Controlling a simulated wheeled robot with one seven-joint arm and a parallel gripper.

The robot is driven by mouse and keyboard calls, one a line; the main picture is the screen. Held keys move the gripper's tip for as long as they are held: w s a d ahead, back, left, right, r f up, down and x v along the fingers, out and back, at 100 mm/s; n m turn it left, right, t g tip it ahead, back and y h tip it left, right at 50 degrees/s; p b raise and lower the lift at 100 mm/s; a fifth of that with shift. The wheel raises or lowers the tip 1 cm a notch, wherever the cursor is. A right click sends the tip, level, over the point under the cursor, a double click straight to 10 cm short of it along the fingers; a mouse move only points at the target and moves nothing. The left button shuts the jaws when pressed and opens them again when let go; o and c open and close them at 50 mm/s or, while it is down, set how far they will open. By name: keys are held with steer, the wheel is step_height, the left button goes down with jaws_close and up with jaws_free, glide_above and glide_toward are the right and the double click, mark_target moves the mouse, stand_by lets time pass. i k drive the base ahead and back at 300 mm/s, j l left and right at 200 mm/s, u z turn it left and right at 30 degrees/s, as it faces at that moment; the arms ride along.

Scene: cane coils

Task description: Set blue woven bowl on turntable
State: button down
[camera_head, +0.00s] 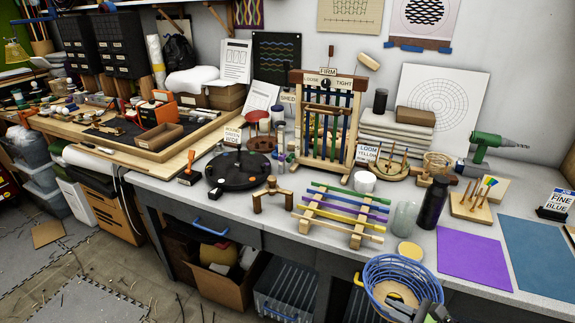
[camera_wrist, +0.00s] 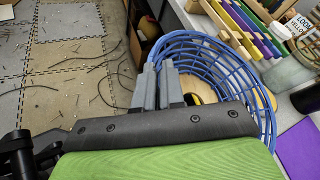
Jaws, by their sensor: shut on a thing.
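The blue woven bowl (camera_head: 376,268) is an open lattice with a pale round base, at the bottom of the head view by the bench's front edge. My gripper (camera_head: 424,308) is at its near right side, shut on its rim. In the wrist view, the grey fingers (camera_wrist: 158,88) are close together at the left wall of the bowl (camera_wrist: 225,50). The black round turntable (camera_head: 230,180) lies on the bench, left of centre in the head view, away from the bowl. Whether the bowl touches the bench is unclear.
A slatted wooden rack (camera_head: 340,214) with coloured bars stands between bowl and turntable. A wooden three-armed piece (camera_head: 272,196) is right of the turntable. A dark bottle (camera_head: 432,202) and glass jar (camera_head: 404,217) stand behind the bowl. A purple sheet (camera_head: 470,258) lies right.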

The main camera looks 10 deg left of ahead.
mark_target(238, 167)
steer(key=i+j+u, duration=0.4)
steer(key=j, duration=0.15)
steer(key=i+j+u, duration=0.3)
steer(key=j+u, duration=0.15)
steer(key=i+j+u, duration=0.55)
steer(key=i+u, duration=0.25)
steer(key=i, duration=0.15)
